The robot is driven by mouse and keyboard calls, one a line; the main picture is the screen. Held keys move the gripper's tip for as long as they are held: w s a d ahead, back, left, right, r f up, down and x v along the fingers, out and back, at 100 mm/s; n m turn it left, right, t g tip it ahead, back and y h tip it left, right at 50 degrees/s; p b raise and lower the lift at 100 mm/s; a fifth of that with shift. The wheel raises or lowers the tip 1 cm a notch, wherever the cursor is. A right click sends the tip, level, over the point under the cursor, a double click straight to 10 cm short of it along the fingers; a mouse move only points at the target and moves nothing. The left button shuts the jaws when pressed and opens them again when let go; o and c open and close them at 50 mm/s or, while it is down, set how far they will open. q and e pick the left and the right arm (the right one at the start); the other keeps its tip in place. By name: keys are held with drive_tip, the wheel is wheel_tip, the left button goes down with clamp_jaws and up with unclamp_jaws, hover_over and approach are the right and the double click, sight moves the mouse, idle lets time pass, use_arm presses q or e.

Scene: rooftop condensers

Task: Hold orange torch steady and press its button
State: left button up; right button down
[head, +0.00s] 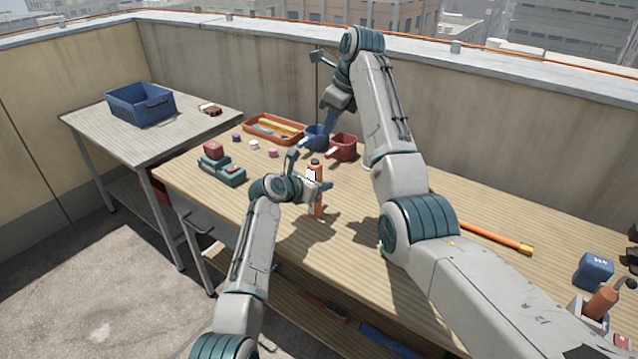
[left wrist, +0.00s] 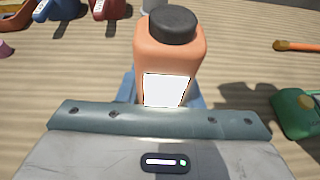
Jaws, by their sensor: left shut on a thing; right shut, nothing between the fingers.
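The orange torch (head: 318,205) stands upright on the wooden workbench, with a dark cap on top. In the left wrist view the torch (left wrist: 170,58) shows its black round cap and a bright white patch on its side. My left gripper (head: 316,187) is shut around the torch's body, and its fingers are partly hidden behind it in the wrist view. My right gripper (head: 328,127) points down, shut and empty, above and beyond the torch near the blue bin. A button cannot be made out for certain.
Behind the torch are an orange tray (head: 260,136), a blue bin (head: 316,133) and a red bin (head: 345,148). A green-and-red item (head: 222,172) lies left. A blue crate (head: 140,106) stands on the side table.

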sight(317, 165)
drive_tip(key=shift+w+a+f+n+t+y, duration=0.15)
drive_tip(key=shift+a+f+n+t, duration=0.7)
drive_tip(key=shift+n, duration=2.6)
drive_tip(key=shift+w+a+f+n+t+y, duration=0.15)
drive_tip(key=shift+f+n+t, duration=1.3)
drive_tip(key=shift+n, duration=1.95)
drive_tip(key=shift+w+a+f+n+t+y, duration=0.15)
drive_tip(key=shift+a+f+n+t, duration=0.95)
drive_tip(key=shift+n, duration=2.35)
drive_tip(key=shift+d+f+g, duration=0.3)
drive_tip(key=shift+d+f, duration=0.15)
drive_tip(key=shift+d, duration=0.1)
